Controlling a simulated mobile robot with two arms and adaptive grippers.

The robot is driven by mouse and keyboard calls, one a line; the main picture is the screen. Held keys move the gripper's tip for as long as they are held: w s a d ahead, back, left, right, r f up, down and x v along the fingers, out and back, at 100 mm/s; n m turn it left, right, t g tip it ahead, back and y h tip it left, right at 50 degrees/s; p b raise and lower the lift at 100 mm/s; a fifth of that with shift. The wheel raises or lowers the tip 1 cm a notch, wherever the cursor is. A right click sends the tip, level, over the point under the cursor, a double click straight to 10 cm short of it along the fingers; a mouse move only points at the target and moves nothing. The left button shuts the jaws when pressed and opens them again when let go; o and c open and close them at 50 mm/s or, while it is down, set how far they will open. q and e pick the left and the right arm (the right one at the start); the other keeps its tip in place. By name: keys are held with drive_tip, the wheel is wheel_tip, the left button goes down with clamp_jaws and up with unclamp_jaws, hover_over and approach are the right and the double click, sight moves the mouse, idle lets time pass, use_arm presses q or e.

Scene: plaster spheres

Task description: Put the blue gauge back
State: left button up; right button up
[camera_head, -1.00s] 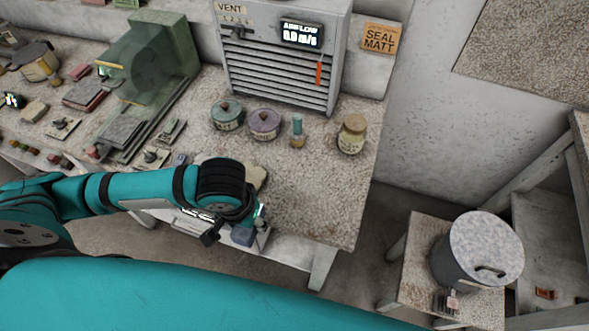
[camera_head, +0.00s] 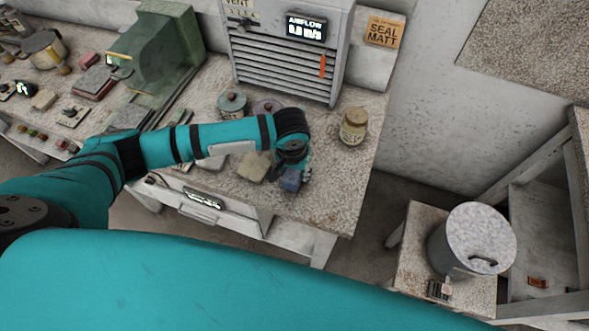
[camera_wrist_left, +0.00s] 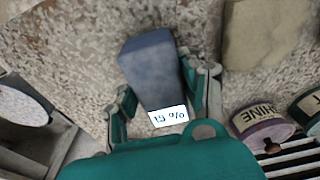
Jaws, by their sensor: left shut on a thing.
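The blue gauge (camera_head: 290,181) is a small blue block with a lit white display; in the left wrist view the gauge (camera_wrist_left: 150,68) shows "15 %" on its near end. My left gripper (camera_head: 297,168) is shut on it, with one finger on each side in the left wrist view (camera_wrist_left: 166,92). The gauge is over the speckled worktop (camera_head: 330,205), near the front right part. I cannot tell whether its underside touches the worktop. My right gripper is not in view.
A beige block (camera_head: 255,166) lies just left of the gauge. A teal pot (camera_head: 232,104), a partly hidden purple pot (camera_head: 266,105) and a cork-lidded jar (camera_head: 354,127) stand behind. The vent cabinet (camera_head: 284,62) is at the back. The worktop right of the gauge is clear.

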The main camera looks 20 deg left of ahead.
sight(293, 173)
use_arm(q)
drive_tip(key=shift+f, duration=0.4)
drive_tip(key=shift+f, duration=0.1)
drive_tip(key=o, duration=1)
drive_tip(key=r, duration=0.4)
drive_tip(key=s+r, duration=0.1)
drive_tip(key=r, duration=0.3)
drive_tip(key=r+b, duration=0.1)
drive_tip(key=r, duration=0.3)
drive_tip(key=shift+s+r, duration=0.1)
drive_tip(key=shift+s, duration=0.1)
